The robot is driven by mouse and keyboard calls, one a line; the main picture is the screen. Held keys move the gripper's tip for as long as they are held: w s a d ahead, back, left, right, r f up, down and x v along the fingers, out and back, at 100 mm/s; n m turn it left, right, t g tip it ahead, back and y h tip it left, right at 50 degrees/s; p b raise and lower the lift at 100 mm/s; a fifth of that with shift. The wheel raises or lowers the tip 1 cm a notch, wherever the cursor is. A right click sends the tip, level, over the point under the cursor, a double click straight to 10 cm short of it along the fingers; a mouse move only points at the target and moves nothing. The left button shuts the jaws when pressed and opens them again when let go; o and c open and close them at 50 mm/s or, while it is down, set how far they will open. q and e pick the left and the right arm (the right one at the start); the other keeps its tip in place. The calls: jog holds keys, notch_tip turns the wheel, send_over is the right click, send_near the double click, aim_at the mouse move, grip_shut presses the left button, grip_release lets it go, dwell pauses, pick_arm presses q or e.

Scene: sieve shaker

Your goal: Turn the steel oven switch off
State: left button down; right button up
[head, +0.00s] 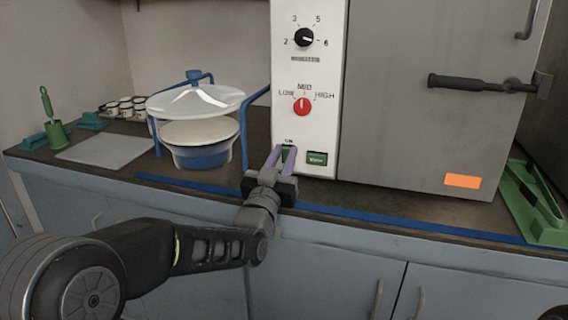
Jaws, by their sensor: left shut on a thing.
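The steel oven (405,130) stands on the counter at the right, with a white control panel (310,135) on its left side. The panel has a black numbered knob (304,37), a red LOW-MID-HIGH knob (302,106) and a green switch (317,158) low on the right. My left gripper (281,156) is at the panel's lower left, its purple fingers at another green switch (289,150) under a partly hidden label. The fingers cover much of that switch. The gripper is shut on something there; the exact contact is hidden. My right gripper is not in view.
A green rack (530,205) is at the right. The oven handle (480,84) juts out.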

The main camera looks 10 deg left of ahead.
pick_arm(q)
jog(key=c, duration=1.2)
grip_release()
jog(key=v, duration=0.8)
jog(key=shift+w, duration=0.1)
